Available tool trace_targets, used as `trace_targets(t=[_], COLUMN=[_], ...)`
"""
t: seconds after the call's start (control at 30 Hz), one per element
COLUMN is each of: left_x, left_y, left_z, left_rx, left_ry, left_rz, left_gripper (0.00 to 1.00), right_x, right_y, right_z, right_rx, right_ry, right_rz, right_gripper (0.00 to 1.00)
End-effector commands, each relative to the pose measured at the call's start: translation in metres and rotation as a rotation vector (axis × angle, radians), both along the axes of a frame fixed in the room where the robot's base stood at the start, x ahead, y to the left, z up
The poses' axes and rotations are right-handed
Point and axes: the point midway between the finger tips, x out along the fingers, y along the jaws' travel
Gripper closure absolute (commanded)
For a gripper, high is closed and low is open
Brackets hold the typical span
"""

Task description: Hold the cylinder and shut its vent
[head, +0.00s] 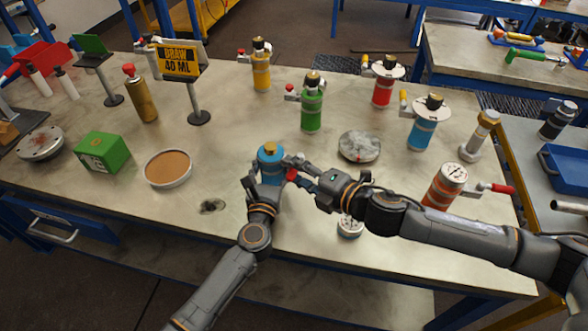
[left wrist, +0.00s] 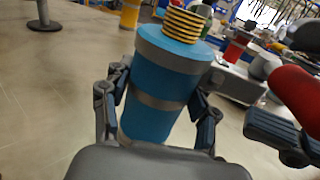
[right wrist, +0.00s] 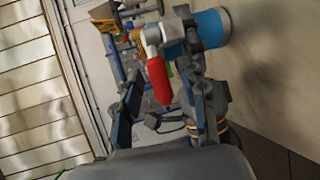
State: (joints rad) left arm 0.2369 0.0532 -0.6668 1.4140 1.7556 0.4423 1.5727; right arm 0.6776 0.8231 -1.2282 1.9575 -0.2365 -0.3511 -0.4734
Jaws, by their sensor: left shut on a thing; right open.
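The blue cylinder (head: 270,157) stands upright near the front middle of the table. It has grey bands and a yellow-and-black ribbed neck, clear in the left wrist view (left wrist: 160,83). My left gripper (head: 262,184) is shut around its body, one finger on each side. The vent's red handle (head: 292,175) sticks out on the cylinder's right side. In the right wrist view the red handle (right wrist: 158,80) hangs from a pale elbow, between the spread fingers of my right gripper (right wrist: 160,108). My right gripper (head: 303,174) is open; I cannot tell whether it touches the handle.
Green (head: 311,108), yellow (head: 261,70), red (head: 383,88) and blue-white (head: 422,130) vessels stand behind. A round dish (head: 168,168) and green box (head: 103,152) are left. A sign (head: 180,62) reads "DRAW 40 ML".

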Motion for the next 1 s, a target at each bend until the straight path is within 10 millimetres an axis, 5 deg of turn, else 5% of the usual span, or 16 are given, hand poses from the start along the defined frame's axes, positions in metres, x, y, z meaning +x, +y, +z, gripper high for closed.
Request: trace_targets(t=[0.4, 0.6, 1.0], left_x=[0.0002, 0.0002, 0.0002], left_y=[0.0003, 0.0003, 0.0003], left_z=[-0.0003, -0.0002, -0.0001], left_rx=[0.0, 0.0, 0.0], left_ry=[0.001, 0.0, 0.0], left_rz=[0.001, 0.001, 0.001], left_gripper=[1.0, 1.0, 1.0], right_x=[0.0066, 0.0064, 0.0064], right_y=[0.0062, 0.0061, 0.0055], right_z=[-0.0022, -0.0021, -0.0025], right_rx=[-0.001, -0.001, -0.002], right_ry=[0.0, 0.0, -0.001], right_rz=[0.001, 0.001, 0.015], right_gripper=[0.58, 0.99, 1.0])
